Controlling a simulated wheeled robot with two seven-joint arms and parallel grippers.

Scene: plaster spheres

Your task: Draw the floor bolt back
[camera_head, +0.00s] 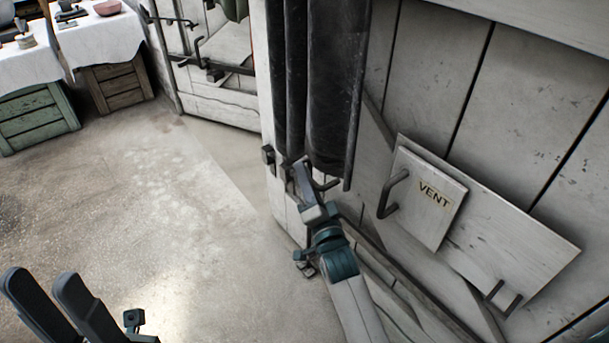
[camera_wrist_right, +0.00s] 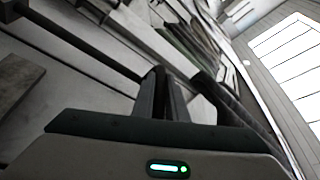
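The floor bolt (camera_head: 328,184) is a dark metal rod low on the pale plank door, beside the door's edge. My right gripper (camera_head: 301,170) is at the bolt, its fingers pointing up and away. In the right wrist view the two fingers (camera_wrist_right: 160,78) are close together, with a dark rod (camera_wrist_right: 95,50) running to their tips from the upper left; they look shut on the bolt's handle. The fingers hide much of the contact. My left gripper (camera_head: 40,280) is open and empty at the bottom left, above the floor, away from the door.
A board marked VENT (camera_head: 432,196) with a dark handle is on the door at right. Dark upright cylinders (camera_head: 335,90) stand close above my right gripper. Crates (camera_head: 38,115) and a white-clothed table (camera_head: 105,38) are at the back left. The floor between is clear.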

